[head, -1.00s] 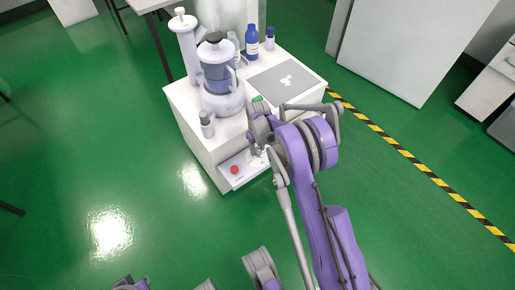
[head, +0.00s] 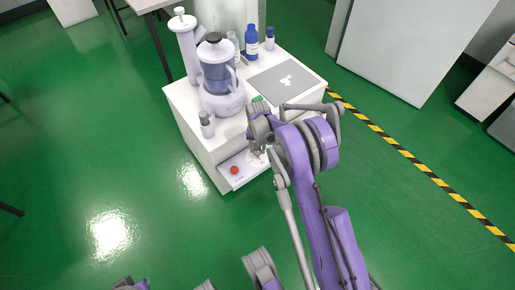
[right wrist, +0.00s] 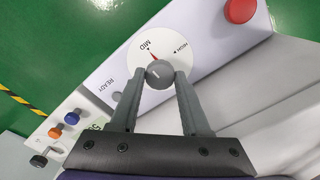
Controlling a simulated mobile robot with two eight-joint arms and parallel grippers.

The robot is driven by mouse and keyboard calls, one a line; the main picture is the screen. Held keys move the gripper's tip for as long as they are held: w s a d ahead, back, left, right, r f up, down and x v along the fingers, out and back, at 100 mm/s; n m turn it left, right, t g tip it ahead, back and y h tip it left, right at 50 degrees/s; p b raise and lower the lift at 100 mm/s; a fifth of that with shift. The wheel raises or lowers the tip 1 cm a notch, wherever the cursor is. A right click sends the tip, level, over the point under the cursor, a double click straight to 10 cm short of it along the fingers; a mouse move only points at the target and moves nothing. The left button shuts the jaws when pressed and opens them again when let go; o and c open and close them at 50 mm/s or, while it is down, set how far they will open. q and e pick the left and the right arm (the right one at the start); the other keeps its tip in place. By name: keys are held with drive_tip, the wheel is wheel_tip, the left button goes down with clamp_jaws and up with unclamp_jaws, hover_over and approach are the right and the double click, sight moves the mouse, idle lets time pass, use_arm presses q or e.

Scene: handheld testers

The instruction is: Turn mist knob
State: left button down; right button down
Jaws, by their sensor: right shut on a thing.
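The mist knob (right wrist: 159,75) is a small dark grey knob at the middle of a white round dial (right wrist: 139,59) in the right wrist view. The dial carries the words MID and HIGH. A red mark by the knob points towards the dial's edge between these words, closer to MID. My right gripper (right wrist: 161,77) is shut on the knob, one finger on each side. In the head view the dial is on the front panel (head: 237,176) of a white cabinet, and my right arm largely hides it and the knob. My left gripper is not in view.
Orange and blue knobs (right wrist: 55,132) stand lower left. On the cabinet (head: 206,160) are a mist machine (head: 217,80), bottles and a grey mat (head: 290,75). The green floor around is open.

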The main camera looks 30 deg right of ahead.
idle(0.3)
drive_tip(key=shift+c, duration=1.9)
unclamp_jaws()
wheel_tip(320, 180, up, 11)
drive_tip(key=p, duration=0.3)
drive_tip(key=shift+f, duration=0.1)
